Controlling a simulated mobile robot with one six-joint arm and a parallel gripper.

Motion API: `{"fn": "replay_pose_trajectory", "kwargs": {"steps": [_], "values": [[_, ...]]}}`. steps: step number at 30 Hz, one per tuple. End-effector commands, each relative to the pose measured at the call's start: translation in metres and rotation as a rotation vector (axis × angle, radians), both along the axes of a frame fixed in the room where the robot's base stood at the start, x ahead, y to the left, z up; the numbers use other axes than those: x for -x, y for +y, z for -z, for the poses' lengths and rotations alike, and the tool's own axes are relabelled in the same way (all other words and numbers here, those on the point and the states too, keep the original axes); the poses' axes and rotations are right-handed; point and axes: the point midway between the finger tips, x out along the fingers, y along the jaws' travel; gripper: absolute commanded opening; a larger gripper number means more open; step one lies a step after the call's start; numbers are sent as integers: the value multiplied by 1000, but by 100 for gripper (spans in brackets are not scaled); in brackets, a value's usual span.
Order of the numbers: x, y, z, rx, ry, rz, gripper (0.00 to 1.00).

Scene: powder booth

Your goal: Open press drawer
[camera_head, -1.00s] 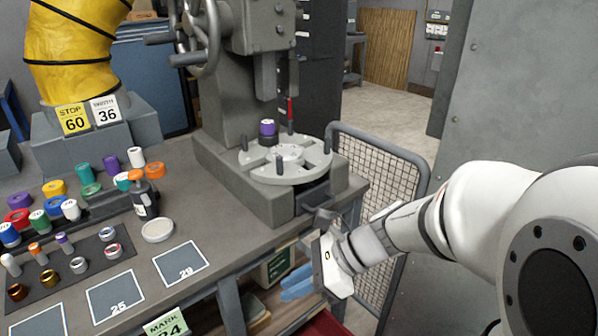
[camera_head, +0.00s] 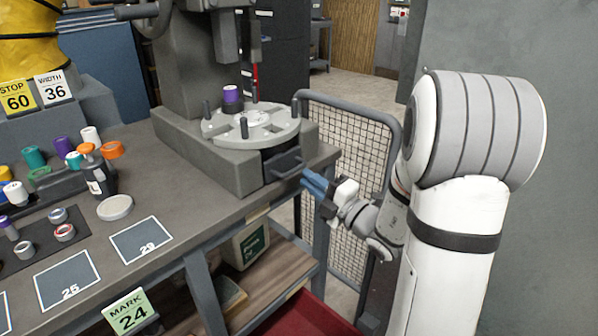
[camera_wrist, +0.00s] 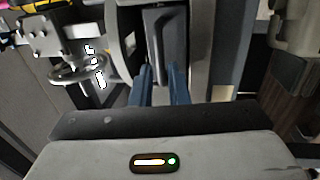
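The press (camera_head: 205,155) stands on the bench with a round, pegged turntable on its grey base. The press drawer (camera_head: 284,163) is a dark front set in the right side of that base, and it looks shut. In the wrist view a dark upright handle bar (camera_wrist: 157,50) lies ahead of the fingers. My gripper (camera_head: 310,180) is just right of the drawer front, its blue fingers pointing at it. In the wrist view my gripper (camera_wrist: 163,72) has its two fingers apart with nothing held between them. Whether the tips reach the handle is hard to tell.
A wire mesh guard (camera_head: 346,180) stands behind my gripper. The bench (camera_head: 190,235) carries ink pots, rings and a white lid (camera_head: 115,207) at the left. A red bin (camera_head: 305,318) sits below the bench's right end. A grey panel (camera_head: 540,150) fills the right.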

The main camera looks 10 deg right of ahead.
Motion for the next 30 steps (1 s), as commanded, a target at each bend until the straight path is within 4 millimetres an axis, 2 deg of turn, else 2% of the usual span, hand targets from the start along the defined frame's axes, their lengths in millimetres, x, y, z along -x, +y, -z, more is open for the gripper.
{"fn": "replay_pose_trajectory", "kwargs": {"steps": [6,12,21,26,30], "values": [[-30,21,-6,2,-1,-5,15],[-44,30,-9,3,0,-3,15],[-45,32,-10,3,0,-3,14],[-45,32,-9,4,1,-4,1],[-45,32,-9,4,1,-4,0]]}}
